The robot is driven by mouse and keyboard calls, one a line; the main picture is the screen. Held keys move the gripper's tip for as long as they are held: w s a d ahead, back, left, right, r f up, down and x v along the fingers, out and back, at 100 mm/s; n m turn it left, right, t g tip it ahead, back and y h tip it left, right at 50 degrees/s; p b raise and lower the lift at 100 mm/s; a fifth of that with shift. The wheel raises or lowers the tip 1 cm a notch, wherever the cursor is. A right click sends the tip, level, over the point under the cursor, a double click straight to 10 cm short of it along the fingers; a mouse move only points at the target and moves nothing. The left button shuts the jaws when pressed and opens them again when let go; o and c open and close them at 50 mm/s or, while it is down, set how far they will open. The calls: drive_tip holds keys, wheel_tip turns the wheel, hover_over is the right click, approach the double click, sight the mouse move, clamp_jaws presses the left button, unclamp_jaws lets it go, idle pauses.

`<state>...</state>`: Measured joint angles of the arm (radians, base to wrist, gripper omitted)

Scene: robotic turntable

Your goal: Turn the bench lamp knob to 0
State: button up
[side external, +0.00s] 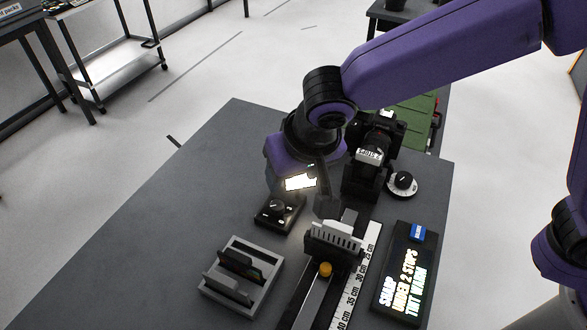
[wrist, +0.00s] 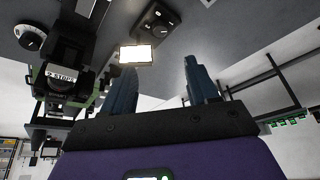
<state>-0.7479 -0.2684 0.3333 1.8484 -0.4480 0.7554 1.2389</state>
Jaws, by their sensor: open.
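A small black box with a round dark knob (side external: 278,208) sits on the dark table beside a bright lit panel (side external: 300,182); I take it as the bench lamp knob. In the wrist view, the knob (wrist: 158,24) is near the top, beyond the fingertips, with the lit panel (wrist: 136,54) close by. The knob's scale marks are too small to read. My gripper (wrist: 160,66) is open, with nothing between its fingers. In the side view, my gripper (side external: 322,190) is above and to the right of the knob box, apart from it; its fingers are partly hidden.
A camera (side external: 370,150) and a white-rimmed dial (side external: 403,184) stand at the right. A rail carriage with a white comb-like piece (side external: 336,236), a ruler (side external: 357,275) and a text display (side external: 404,275) lie in front. A grey slotted holder (side external: 238,278) is front left. The table's left is clear.

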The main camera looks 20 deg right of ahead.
idle(0.3)
drive_tip(key=w+a+m+g+h, duration=0.1)
drive_tip(key=w+a+m+h, duration=0.2)
drive_tip(key=a+m, duration=0.3)
drive_tip(key=m+h, duration=0.1)
drive_tip(key=m, duration=0.4)
approach(276, 206)
drive_tip(key=shift+g, duration=0.3)
drive_tip(key=x, duration=0.8)
drive_tip(key=shift+w+d+f, duration=0.15)
drive_tip(key=shift+w, duration=0.15)
drive_tip(key=c, duration=1)
